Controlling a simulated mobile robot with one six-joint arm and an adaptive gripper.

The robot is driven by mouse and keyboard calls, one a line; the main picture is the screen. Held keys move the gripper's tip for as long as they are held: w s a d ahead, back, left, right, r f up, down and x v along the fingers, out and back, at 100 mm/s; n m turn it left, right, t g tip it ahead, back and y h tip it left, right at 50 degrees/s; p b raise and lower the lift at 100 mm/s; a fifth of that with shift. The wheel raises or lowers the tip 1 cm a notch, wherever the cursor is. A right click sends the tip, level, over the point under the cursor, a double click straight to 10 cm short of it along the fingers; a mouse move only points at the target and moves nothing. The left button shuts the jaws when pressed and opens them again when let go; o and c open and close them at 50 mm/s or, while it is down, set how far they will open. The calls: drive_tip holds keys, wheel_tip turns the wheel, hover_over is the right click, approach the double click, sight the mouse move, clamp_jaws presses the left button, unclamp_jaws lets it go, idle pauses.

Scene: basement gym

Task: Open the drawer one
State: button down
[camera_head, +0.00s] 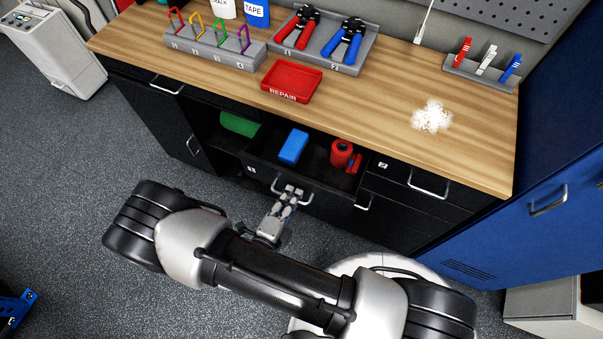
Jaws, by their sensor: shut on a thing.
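A black drawer (325,200) stands pulled out from the workbench, below the middle of its top. A small white label sits at the left of its front, too small to read surely. Inside lie a blue block (293,146) and a red cylindrical object (341,153) with a smaller red piece beside it. My gripper (289,192) is shut on the drawer's metal handle (306,197), in front of the drawer. The fingers partly hide the handle.
The wooden worktop (375,110) holds a red REPAIR tray (291,82), carabiners, pliers, clips and white powder (431,116). A green roll (239,124) lies left of the drawer. Another handled drawer (428,185) is at right. A blue cabinet (545,215) stands on the right.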

drive_tip(key=f+v, duration=0.1)
drive_tip(key=v, duration=0.6)
drive_tip(key=shift+f, duration=0.2)
drive_tip(key=shift+s, duration=0.1)
drive_tip(key=c, duration=2)
unclamp_jaws()
drive_tip(key=shift+o, duration=0.2)
drive_tip(key=v, duration=1.2)
